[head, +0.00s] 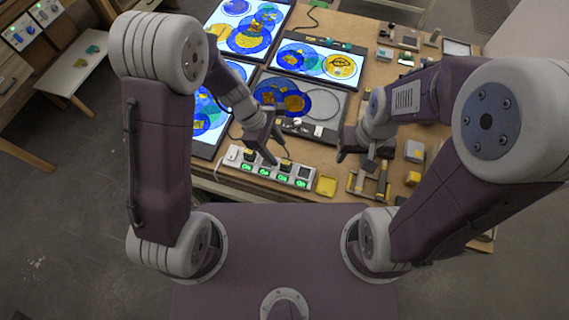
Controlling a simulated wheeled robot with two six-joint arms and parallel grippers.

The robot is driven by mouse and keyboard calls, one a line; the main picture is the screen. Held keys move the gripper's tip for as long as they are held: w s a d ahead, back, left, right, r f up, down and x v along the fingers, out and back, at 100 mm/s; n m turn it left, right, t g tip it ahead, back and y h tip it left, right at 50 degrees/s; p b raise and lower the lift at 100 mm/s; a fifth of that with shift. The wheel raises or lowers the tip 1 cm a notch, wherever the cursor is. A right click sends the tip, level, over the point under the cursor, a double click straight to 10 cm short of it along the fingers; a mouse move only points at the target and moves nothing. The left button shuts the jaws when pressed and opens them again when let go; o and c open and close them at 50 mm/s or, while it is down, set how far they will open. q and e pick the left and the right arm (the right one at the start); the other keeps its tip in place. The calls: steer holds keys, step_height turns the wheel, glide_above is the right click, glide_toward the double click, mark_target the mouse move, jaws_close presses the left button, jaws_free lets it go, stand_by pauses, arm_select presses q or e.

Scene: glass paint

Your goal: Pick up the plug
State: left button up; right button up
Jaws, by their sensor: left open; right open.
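A white power strip (232,156) with a row of green-lit switches lies at the table's near edge. Small dark plug-like pieces sit along its sockets; I cannot tell for certain which one is the plug. My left gripper (276,149) is open and empty, pointing down just above the strip's middle, and hides part of it. I cannot tell whether its fingers touch anything. My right gripper (355,160) is open and empty, to the right of the strip, above the table near a yellow and grey stand.
Lit panels with blue and yellow glass discs (318,62) cover the back and left of the table. One panel (325,104) in the middle is unlit. Small blocks (414,151) crowd the right side.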

mark_target(285, 162)
arm_select(q)
steer(key=shift+x, duration=0.85)
steer(key=shift+s+d+f, duration=0.1)
steer(key=shift+d+f, duration=0.2)
steer(key=shift+d, duration=0.15)
steer(key=x, duration=0.4)
steer(key=shift+s+a+f+b, duration=0.1)
steer(key=shift+s+f+b, duration=0.05)
steer(key=shift+f+b, duration=0.3)
steer(key=shift+f, duration=0.15)
jaws_close()
